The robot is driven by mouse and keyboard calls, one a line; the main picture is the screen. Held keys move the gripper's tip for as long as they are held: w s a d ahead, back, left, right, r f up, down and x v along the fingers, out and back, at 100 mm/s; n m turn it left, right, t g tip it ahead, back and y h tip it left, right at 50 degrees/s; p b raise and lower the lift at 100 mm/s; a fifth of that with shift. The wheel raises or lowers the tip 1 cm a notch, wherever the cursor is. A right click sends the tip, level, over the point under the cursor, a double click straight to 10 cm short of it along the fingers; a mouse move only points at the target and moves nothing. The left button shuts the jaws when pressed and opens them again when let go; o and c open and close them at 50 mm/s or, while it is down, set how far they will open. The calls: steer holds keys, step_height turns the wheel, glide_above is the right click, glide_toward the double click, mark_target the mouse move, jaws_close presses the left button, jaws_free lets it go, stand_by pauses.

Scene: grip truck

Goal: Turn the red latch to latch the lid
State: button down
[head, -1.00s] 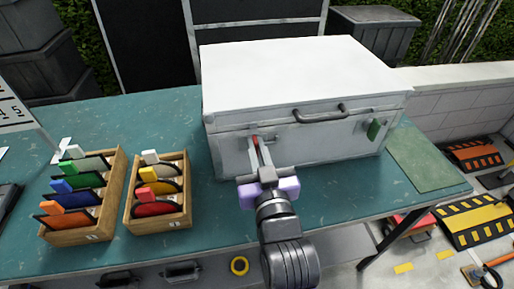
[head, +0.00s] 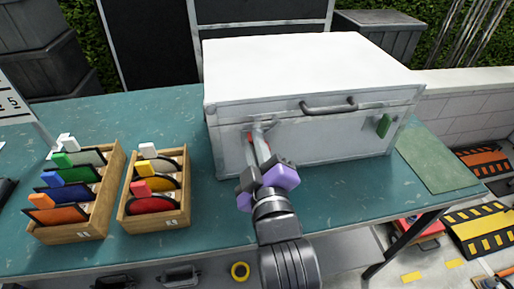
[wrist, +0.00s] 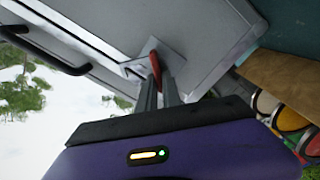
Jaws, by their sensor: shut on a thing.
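The white-grey case (head: 335,138) stands on the teal table with its lid (head: 310,70) down. The red latch (head: 250,137) is on the left of the case's front, mostly hidden behind my fingers. My gripper (head: 262,143) reaches it from the front, rolled at a slant. In the wrist view my gripper (wrist: 160,82) is shut on the red latch (wrist: 154,58), which shows between and beyond the fingertips against a metal plate. A green latch (head: 383,125) is on the right of the case's front, apart from my gripper.
Two wooden racks (head: 75,233) (head: 155,222) with coloured discs stand on the table (head: 215,225) left of the case. A dark handle (head: 329,107) sticks out from the lid's front. A green mat (head: 437,162) lies right of the case.

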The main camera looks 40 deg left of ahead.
steer(key=shift+s+a+f+n+b, duration=0.15)
steer(key=shift+n+b, duration=0.5)
steer(key=shift+n, duration=0.75)
steer(key=shift+d+f+n+b, duration=0.15)
steer(key=shift+n+b, duration=0.5)
steer(key=shift+n, duration=0.75)
steer(key=shift+s+a+f+n+b, duration=0.2)
steer(key=shift+n+b, duration=0.45)
steer(key=shift+n, duration=0.75)
steer(key=shift+w+f, duration=0.1)
steer(key=shift+w, duration=0.05)
steer(key=c, duration=1.5)
jaws_free()
steer(key=shift+d, duration=0.1)
steer(key=shift+b+v, duration=0.55)
steer(key=shift+v, duration=3.35)
